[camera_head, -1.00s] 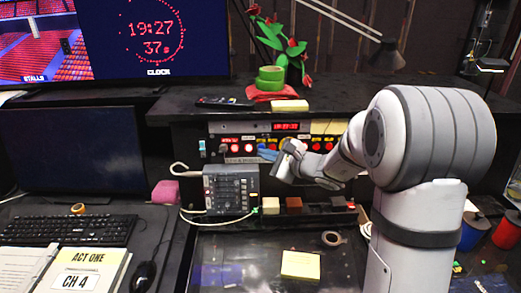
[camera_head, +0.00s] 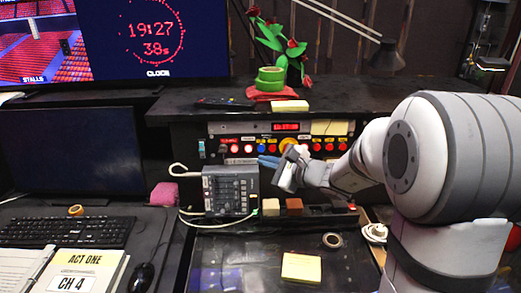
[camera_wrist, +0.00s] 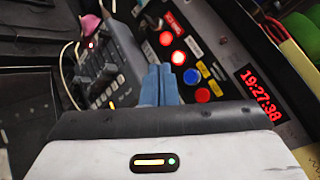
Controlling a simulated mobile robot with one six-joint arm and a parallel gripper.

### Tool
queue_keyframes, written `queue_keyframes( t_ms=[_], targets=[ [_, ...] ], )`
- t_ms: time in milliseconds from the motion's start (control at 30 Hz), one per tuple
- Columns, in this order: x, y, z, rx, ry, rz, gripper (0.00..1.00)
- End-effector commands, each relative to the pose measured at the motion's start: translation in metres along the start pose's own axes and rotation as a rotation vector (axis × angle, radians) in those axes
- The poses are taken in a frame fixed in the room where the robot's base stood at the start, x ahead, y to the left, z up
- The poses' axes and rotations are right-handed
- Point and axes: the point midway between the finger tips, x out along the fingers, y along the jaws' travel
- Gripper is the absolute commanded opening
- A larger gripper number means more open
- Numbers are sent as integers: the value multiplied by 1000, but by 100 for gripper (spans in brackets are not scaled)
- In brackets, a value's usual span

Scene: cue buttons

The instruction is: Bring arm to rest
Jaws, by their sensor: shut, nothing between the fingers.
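My gripper (camera_head: 268,161) is in front of the cue button panel (camera_head: 212,147), its blue fingers shut with nothing between them. A blue button (camera_wrist: 190,76) and another red button (camera_wrist: 202,95) show just right of the fingertips. The head view also shows lit red buttons (camera_head: 234,148) and a blue button (camera_head: 262,149) above and left of the fingers. I cannot tell whether the fingertips touch the panel.
A grey intercom box (camera_head: 230,190) with cables stands left of my gripper, below the panel. Small blocks (camera_head: 294,206) sit on the ledge underneath. A tape roll (camera_head: 332,240) and yellow notes (camera_head: 301,267) lie on the desk.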

Motion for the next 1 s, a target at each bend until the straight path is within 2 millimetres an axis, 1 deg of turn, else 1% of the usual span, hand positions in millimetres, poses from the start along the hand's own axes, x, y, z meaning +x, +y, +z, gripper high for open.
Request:
queue_keyframes(
  t_ms=[167,267,367,400,467,500,567,600,667,700,767,800,867,900,1000],
  targets=[
    [-1,3,3,-15,-2,16,0],
    [-7,17,16,-79,-10,82,0],
    [-22,45,34,-201,-18,209,0],
    [-30,58,40,-262,-20,271,0],
    [-44,78,48,-361,-19,367,0],
    [-55,92,52,-426,-17,431,0],
    [-72,110,55,-525,-12,525,0],
    [-84,122,56,-592,-7,588,0],
    [-103,137,56,-693,4,679,0],
    [-116,146,54,-761,13,740,0],
    [-136,157,50,-863,31,830,0],
    [-150,163,46,-932,45,889,0],
    [-172,170,41,-1034,68,976,0],
    [-185,173,36,-1101,85,1033,0],
    [-216,176,26,-1250,128,1159,0]
  ],
)
